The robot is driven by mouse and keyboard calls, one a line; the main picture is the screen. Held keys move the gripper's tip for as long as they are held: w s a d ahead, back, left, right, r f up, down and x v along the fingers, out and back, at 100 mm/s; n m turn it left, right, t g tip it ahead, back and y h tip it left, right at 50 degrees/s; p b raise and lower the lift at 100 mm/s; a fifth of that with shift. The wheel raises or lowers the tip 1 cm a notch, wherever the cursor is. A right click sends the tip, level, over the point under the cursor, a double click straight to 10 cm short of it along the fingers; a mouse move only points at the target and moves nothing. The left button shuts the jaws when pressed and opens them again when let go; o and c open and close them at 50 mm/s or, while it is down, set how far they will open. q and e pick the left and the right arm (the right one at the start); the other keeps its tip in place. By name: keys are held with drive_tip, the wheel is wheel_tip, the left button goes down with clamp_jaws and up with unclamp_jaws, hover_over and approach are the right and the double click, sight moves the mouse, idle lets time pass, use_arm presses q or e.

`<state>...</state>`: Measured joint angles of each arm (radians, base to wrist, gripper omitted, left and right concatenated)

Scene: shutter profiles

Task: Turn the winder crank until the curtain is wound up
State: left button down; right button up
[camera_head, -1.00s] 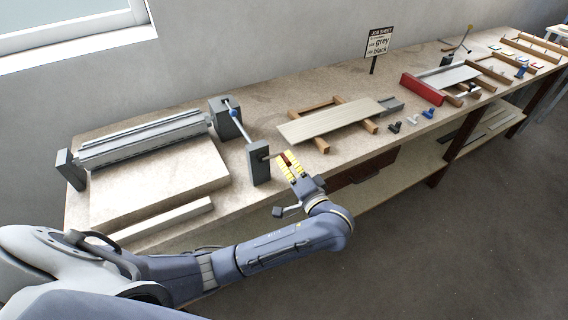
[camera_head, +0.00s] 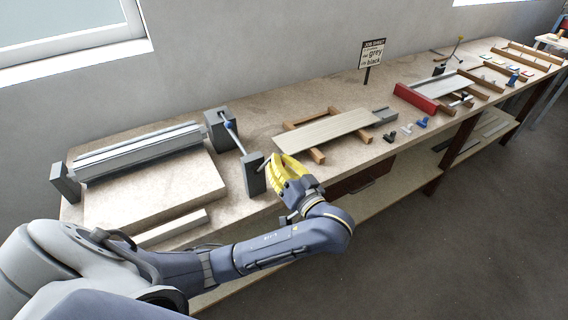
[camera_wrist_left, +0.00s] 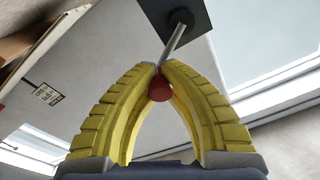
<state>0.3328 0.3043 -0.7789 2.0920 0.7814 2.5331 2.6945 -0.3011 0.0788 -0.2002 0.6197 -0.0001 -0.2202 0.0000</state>
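The curtain (camera_head: 140,152) is a grey slatted roll lying between grey brackets on the left of the bench. In the left wrist view, the winder crank (camera_wrist_left: 176,45) is a thin metal rod from a dark plate, ending in a red knob (camera_wrist_left: 159,91). My left gripper (camera_head: 275,158) is at the front post. Its yellow fingertips (camera_wrist_left: 164,66) close around the rod, with the knob between the fingers. My right gripper is not in view.
A pale board (camera_head: 325,131) on wooden strips lies right of the winder. Farther right are a red block (camera_head: 414,98), small black, grey and blue pieces, and a job sheet sign (camera_head: 372,54). A light bar (camera_head: 172,226) lies at the front left edge.

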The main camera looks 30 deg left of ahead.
use_arm(q)
drive_tip(key=shift+s+r+n, duration=0.2)
drive_tip(key=shift+r+n, duration=0.3)
drive_tip(key=shift+r, duration=0.05)
drive_tip(key=c, duration=1.7)
unclamp_jaws()
drive_tip(key=shift+d, duration=0.1)
drive_tip(key=o, duration=0.5)
drive_tip(key=shift+f, duration=0.15)
drive_tip(key=shift+s, duration=0.1)
drive_tip(key=v, duration=1.1)
drive_tip(key=shift+d, duration=0.35)
drive_tip(key=shift+s, duration=0.15)
